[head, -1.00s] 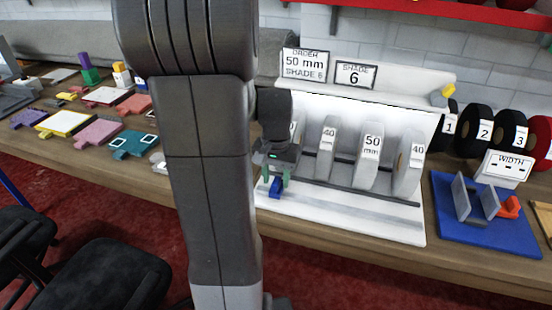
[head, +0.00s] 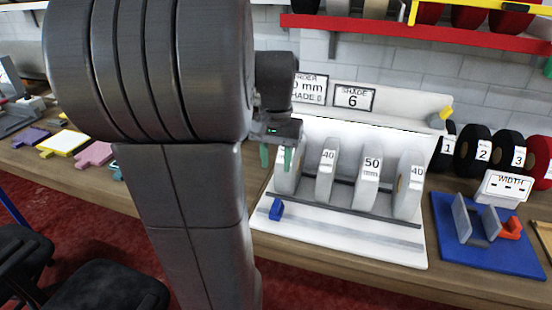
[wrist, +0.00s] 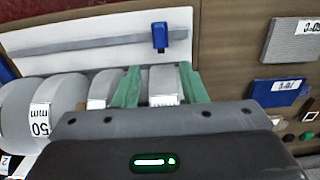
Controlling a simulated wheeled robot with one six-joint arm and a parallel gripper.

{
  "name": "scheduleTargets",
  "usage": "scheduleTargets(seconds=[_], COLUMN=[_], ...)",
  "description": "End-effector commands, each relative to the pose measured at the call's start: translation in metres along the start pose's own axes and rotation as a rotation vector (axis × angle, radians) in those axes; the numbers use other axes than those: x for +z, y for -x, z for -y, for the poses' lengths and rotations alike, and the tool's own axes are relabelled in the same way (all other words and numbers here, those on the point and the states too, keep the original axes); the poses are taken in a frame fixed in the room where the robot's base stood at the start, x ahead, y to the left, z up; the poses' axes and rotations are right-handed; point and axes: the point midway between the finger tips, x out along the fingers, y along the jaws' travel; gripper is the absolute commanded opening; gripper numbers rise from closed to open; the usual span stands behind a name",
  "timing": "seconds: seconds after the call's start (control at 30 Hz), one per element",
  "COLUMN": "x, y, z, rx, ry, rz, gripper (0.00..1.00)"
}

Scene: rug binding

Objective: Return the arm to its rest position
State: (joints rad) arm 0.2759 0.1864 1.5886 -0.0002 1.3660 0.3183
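My gripper (head: 277,158) has green fingers and hangs in front of the left end of the white roll stand (head: 340,235). In the wrist view the two fingers (wrist: 158,90) are spread apart with no object held between them; a grey roll shows beyond the gap. A small blue block (head: 276,209) sits on the stand's front ledge below the gripper, apart from the fingers. It also shows in the wrist view (wrist: 160,37). My arm hides part of the bench left of the stand.
Grey rolls, one labelled 50 mm (head: 369,180), stand in the white stand. To the right are a blue fixture (head: 486,245) and numbered dark rolls (head: 473,148). A red shelf (head: 400,34) crosses above. Coloured pieces like the yellow one (head: 62,144) lie at left.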

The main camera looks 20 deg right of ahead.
Motion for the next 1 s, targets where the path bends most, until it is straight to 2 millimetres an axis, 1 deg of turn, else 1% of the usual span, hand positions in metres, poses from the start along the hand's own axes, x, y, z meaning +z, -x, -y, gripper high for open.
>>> scheduleTargets(seconds=[0.17,0.27,0.37,0.6,0.8,0.9,1.0], x=[0.000,0.000,0.001,0.001,0.001,0.001,0.001], y=[-0.004,-0.014,-0.030,-0.078,-0.115,-0.129,-0.138], z=[0.000,0.000,0.000,0.000,0.000,0.000,0.000], rx=[0.000,0.001,0.001,0.002,0.002,0.001,0.001], ry=[0.000,0.000,0.000,0.000,0.000,0.000,0.000], rz=[0.001,0.002,0.004,0.005,0.006,0.004,0.003], gripper=[0.38,0.38,0.38,0.38,0.38,0.38,0.38])
